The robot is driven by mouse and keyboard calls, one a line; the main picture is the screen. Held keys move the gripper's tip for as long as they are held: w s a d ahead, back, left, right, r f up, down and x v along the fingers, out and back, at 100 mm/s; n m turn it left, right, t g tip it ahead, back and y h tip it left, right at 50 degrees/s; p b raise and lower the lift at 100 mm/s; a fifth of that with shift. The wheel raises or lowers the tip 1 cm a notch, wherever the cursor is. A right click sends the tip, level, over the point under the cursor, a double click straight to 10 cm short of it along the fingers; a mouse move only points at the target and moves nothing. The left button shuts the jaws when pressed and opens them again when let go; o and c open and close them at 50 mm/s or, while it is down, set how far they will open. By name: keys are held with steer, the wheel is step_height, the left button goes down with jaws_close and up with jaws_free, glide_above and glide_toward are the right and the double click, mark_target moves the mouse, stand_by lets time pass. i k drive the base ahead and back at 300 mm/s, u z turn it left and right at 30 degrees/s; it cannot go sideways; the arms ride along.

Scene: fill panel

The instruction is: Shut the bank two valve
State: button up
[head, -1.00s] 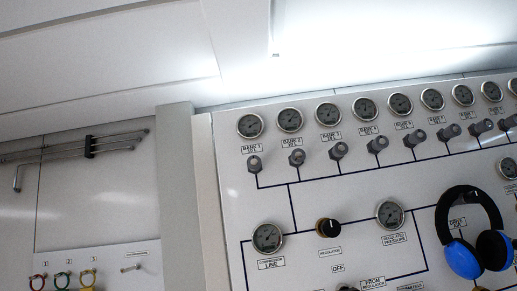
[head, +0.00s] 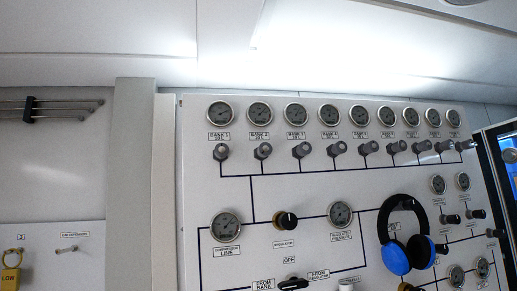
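The bank two valve (head: 263,151) is a small grey knob on the white fill panel (head: 300,188). It is the second from the left in the top row of valves, under the label "BANK 2" (head: 259,135) and its round gauge (head: 259,113). The bank one valve (head: 221,152) is to its left and the bank three valve (head: 301,150) to its right. I cannot tell from its look whether the valve is open or shut. My gripper is not in view.
Blue and black headphones (head: 405,240) hang on the panel at lower right. A black regulator knob (head: 286,220) sits below the bank row. A grey pillar (head: 138,180) stands left of the panel.

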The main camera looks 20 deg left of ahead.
mark_target(264, 150)
steer(key=u, duration=0.05)
steer(key=i, duration=1)
steer(key=z, duration=0.05)
